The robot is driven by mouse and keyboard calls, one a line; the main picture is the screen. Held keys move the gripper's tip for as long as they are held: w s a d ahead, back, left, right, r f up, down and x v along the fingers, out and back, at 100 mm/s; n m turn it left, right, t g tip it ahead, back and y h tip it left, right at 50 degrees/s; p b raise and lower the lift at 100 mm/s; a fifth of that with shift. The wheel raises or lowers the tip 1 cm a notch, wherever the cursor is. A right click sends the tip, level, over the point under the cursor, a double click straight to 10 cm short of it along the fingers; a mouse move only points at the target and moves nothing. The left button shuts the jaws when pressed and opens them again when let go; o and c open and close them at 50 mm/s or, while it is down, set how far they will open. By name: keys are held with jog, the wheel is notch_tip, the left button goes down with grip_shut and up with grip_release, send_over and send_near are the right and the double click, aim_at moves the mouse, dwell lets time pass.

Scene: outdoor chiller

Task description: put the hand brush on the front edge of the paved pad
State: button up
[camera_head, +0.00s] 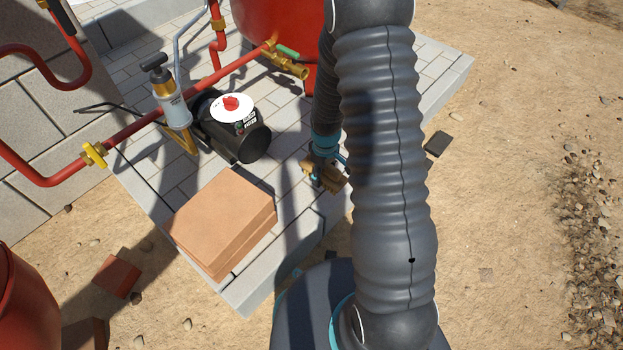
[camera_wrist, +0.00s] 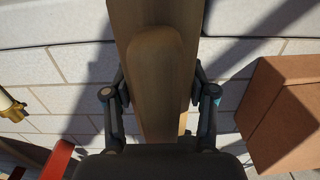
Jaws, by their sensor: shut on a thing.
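My gripper (camera_head: 319,168) is shut on the hand brush (camera_head: 336,179), a wooden brush over the paved pad (camera_head: 305,222) near its right-hand edge. In the wrist view the brush (camera_wrist: 158,75) runs up the middle between the two fingers of my gripper (camera_wrist: 159,95). Its handle points towards the palm, and its wider part is at the top. Pale pavers lie behind it. My arm hides part of the pad in the head view. I cannot tell whether the brush touches the pavers.
A black pump (camera_head: 232,130), red pipes and a red tank (camera_head: 275,30) stand behind. Sandy ground (camera_head: 500,200) surrounds the pad.

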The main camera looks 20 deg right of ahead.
aim_at(311, 186)
jog(key=w+a+f, duration=0.2)
jog(key=w+a, duration=0.1)
jog(key=shift+w+f, duration=0.1)
jog(key=shift+f, duration=0.25)
jog(key=shift+f+b, duration=0.45)
jog(key=shift+f, duration=1.55)
jog(key=shift+f, duration=0.15)
jog(key=o, duration=1.2)
